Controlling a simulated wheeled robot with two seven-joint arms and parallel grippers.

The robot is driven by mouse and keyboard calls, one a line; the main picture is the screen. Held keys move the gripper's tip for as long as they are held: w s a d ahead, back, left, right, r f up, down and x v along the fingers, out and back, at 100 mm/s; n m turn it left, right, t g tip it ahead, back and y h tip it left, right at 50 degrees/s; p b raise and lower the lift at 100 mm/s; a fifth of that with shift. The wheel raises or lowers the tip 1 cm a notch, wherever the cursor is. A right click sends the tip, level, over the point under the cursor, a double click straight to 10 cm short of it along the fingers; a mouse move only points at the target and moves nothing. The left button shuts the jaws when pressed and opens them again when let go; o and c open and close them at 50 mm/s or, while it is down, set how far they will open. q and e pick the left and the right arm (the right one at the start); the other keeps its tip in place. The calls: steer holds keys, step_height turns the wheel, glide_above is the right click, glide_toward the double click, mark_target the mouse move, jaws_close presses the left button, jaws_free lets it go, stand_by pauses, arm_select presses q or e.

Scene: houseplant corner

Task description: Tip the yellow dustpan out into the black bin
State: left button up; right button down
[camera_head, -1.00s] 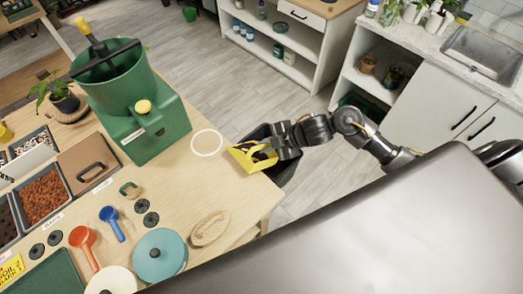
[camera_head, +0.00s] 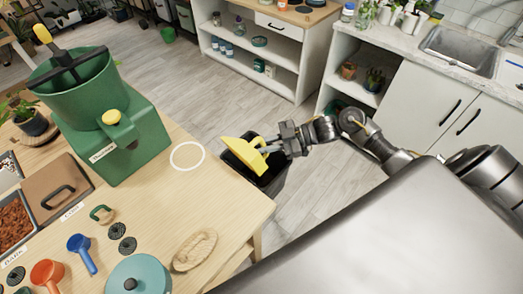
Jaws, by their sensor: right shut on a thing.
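The yellow dustpan (camera_head: 240,152) is held tilted steeply over the black bin (camera_head: 270,180), just past the table's right edge. No dark contents show on the part of the dustpan I can see. The bin stands on the floor beside the table. Its opening is partly hidden by the dustpan, and I cannot tell what is inside. My right gripper (camera_head: 272,147) is shut on the dustpan's handle, above the bin's far right side. My left gripper is not in view.
A white ring (camera_head: 187,143) marks a clear spot near the bin. Open floor lies behind the bin.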

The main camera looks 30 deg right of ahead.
steer(key=shift+w+d+f+m+y+b, duration=0.25)
steer(key=shift+d+f+m+y+b, duration=0.6)
steer(key=shift+y+b, duration=0.7)
steer(key=shift+d+m+t+b, duration=0.3)
steer(key=shift+d+m+b, duration=0.05)
steer(key=shift+b, duration=0.4)
steer(key=shift+y, duration=0.25)
